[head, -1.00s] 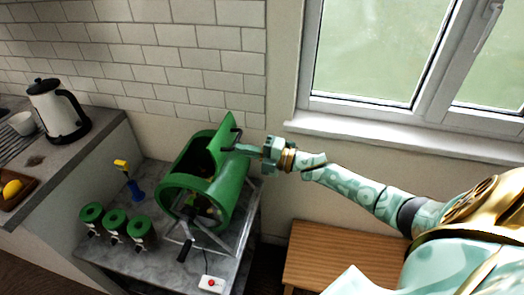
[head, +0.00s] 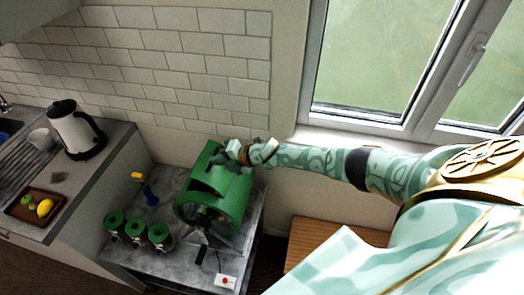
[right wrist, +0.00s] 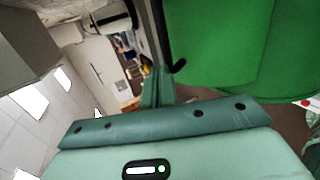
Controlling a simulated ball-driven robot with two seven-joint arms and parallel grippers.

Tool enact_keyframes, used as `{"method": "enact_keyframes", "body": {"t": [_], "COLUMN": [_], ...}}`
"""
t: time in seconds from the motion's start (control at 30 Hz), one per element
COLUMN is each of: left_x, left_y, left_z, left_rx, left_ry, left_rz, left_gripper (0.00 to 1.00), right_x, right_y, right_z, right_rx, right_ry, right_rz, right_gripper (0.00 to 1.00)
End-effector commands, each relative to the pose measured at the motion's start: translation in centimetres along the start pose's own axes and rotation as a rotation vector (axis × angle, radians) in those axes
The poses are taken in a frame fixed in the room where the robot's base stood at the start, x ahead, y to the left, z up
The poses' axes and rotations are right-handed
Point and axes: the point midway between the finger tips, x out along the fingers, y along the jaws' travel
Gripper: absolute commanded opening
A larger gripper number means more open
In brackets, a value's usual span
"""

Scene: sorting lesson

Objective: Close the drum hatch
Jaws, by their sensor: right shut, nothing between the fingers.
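The green drum (head: 232,196) lies on its side on a stand on the grey table. A green panel (head: 204,160), apparently its hatch, slopes at the drum's upper left; my gripper covers part of it, and I cannot tell how far it is open. My right gripper (head: 222,156) is shut and empty, over the top of the drum by that panel. In the right wrist view its fingers (right wrist: 157,88) are beside a large green surface (right wrist: 215,45) and a dark handle (right wrist: 176,66). I cannot tell whether they touch. My left gripper is not in view.
Several green-topped canisters (head: 136,229) stand left of the drum. A yellow-and-blue tool (head: 146,187) stands behind them. A white box with a red button (head: 226,281) lies in front. A wooden surface (head: 312,240) is at the right, under my arm.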

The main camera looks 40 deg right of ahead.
Motion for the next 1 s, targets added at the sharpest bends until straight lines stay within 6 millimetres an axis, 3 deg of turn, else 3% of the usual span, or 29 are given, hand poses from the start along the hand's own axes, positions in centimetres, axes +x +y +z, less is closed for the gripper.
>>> {"method": "enact_keyframes", "body": {"t": [0.6,1.0], "left_x": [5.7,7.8], "left_y": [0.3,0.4], "left_z": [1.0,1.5], "left_rx": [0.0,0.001], "left_ry": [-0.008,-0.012], "left_rz": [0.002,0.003], "left_gripper": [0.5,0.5], "right_x": [8.0,10.3], "right_y": [-0.2,-0.8], "right_z": [-0.5,-0.5], "right_rx": [0.001,0.0], "right_ry": [0.002,0.001], "right_rz": [0.001,0.0], "right_gripper": [0.0,0.0]}}
